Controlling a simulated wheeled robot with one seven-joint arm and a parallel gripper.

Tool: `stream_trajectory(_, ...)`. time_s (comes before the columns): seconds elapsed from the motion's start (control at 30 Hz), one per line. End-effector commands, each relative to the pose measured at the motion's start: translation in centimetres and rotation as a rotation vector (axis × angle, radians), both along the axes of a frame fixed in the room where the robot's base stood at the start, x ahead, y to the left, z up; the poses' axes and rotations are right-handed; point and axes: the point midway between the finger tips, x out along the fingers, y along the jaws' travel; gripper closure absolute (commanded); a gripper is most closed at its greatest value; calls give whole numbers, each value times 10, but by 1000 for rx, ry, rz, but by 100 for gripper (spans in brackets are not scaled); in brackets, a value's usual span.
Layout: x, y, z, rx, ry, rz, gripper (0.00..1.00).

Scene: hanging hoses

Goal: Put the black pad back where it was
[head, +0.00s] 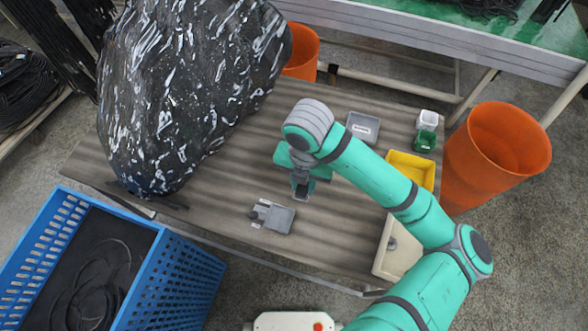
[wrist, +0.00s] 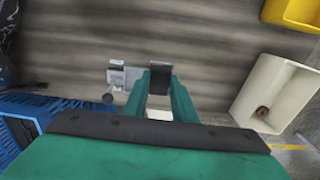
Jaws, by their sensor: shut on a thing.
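My gripper (wrist: 160,98) is shut on the black pad (wrist: 160,76), which shows as a dark block between the two teal fingertips in the wrist view. In the head view my gripper (head: 301,190) points down over the middle of the wooden table, and a dark piece shows at its tip. A small grey fixture (head: 279,219) with a round dark knob at its left lies on the table just below and left of the gripper. Its light grey part (wrist: 118,74) shows left of the pad in the wrist view. I cannot tell the pad's height above the table.
A grey labelled tray (head: 362,127), a green container (head: 425,141), a yellow bin (head: 411,168) and a beige tray (head: 384,262) stand on the table's right side. A large black wrapped bundle (head: 185,85) covers the left. A blue crate (head: 190,285) stands in front; an orange bin (head: 497,150) stands right.

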Motion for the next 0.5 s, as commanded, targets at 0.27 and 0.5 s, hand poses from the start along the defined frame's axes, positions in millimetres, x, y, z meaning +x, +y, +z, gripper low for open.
stream_trajectory(0.27, 53, 14, -33, 0, 3, -2, 97)
stream_trajectory(0.5, 79, 21, -66, 0, 1, -1, 97)
